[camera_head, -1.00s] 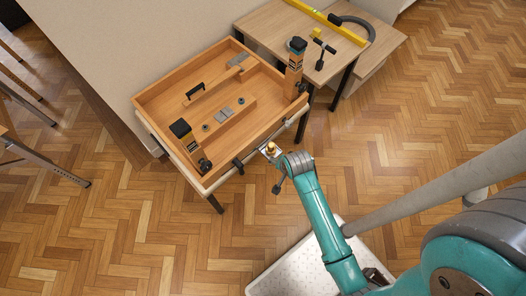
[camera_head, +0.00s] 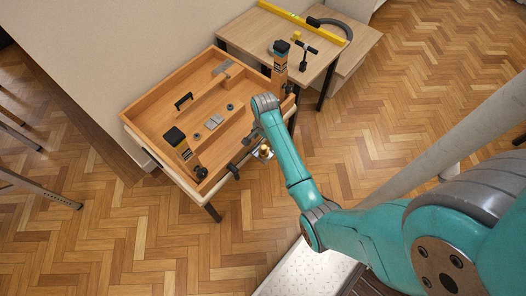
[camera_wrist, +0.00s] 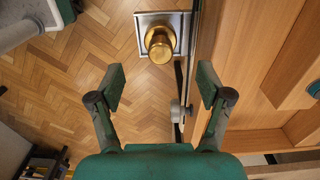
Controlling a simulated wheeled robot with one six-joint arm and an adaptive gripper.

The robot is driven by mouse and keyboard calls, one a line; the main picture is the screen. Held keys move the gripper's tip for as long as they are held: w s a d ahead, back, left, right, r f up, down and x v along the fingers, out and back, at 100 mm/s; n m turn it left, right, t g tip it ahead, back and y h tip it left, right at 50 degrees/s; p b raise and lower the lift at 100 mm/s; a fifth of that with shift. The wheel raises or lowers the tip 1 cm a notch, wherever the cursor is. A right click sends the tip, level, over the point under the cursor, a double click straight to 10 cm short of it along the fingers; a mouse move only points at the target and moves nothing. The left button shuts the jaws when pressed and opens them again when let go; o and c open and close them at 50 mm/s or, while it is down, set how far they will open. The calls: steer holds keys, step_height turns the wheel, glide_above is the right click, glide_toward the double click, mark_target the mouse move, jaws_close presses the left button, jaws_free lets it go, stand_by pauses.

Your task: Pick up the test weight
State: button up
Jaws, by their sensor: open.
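The test weight (camera_wrist: 160,44) is a brass, knobbed piece standing on a small square metal plate (camera_wrist: 146,20) beside the wooden table's edge, at the top middle of the wrist view. In the head view my gripper is mostly hidden by my wrist.
A side table (camera_head: 250,37) carries a yellow level (camera_head: 300,20) and a hammer-like tool (camera_head: 304,55). Parquet floor is open at right.

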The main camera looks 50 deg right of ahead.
mark_target(264, 147)
steer(key=shift+f, duration=3.45)
jaws_close()
steer(key=shift+r, duration=0.15)
step_height(264, 147, up, 10)
steer(key=shift+f, duration=0.1)
